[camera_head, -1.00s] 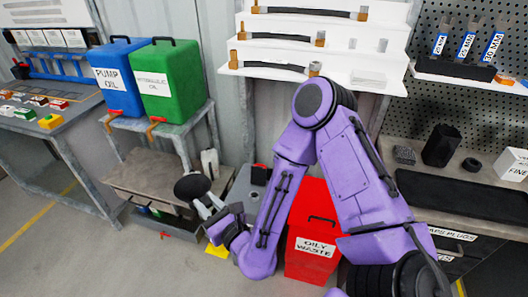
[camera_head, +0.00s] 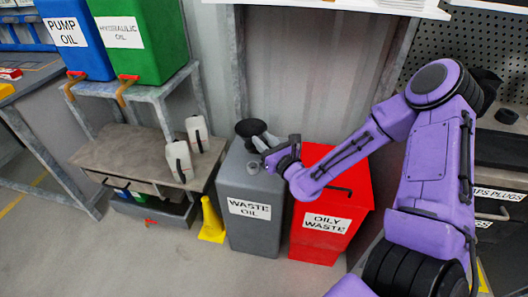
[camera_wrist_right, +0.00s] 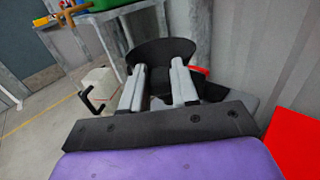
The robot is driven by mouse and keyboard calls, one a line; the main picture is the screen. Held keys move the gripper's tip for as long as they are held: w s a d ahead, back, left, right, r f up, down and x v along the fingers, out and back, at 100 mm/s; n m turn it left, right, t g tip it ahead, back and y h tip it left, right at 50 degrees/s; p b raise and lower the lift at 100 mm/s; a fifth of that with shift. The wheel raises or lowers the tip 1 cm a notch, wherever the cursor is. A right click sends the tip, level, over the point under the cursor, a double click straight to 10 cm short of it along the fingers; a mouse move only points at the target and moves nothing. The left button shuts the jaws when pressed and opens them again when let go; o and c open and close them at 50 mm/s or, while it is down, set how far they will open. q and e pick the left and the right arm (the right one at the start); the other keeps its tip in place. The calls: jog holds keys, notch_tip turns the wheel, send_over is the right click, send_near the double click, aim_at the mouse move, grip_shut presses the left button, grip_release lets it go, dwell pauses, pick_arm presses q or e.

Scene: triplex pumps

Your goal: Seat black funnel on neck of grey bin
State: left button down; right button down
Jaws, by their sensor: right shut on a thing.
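The grey bin (camera_head: 255,225), labelled WASTE OIL, stands on the floor in the middle of the head view. A short round grey neck (camera_head: 252,168) shows on its top. My right gripper (camera_head: 265,143) is shut on the black funnel (camera_head: 250,128) and holds it over the back part of the bin top, wide mouth up. In the right wrist view the funnel (camera_wrist_right: 160,52) sits between the fingertips (camera_wrist_right: 160,75). The funnel's lower end is hidden, and its height above the bin cannot be told. My left gripper is not in view.
The red OILY WASTE bin (camera_head: 330,190) stands right of the grey bin, under my right forearm. A yellow object (camera_head: 211,222) is on the floor at left. Two white jugs (camera_head: 198,134) stand on a low bench (camera_head: 130,152). Blue and green cans (camera_head: 140,45) stand on a rack.

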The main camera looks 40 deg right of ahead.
jog(key=shift+r, duration=0.25)
jog(key=shift+s, duration=0.1)
notch_tip(320, 180, down, 6)
jog(key=b, duration=0.4)
jog(key=shift+b, duration=0.35)
dwell(1.2)
jog(key=shift+f, duration=0.1)
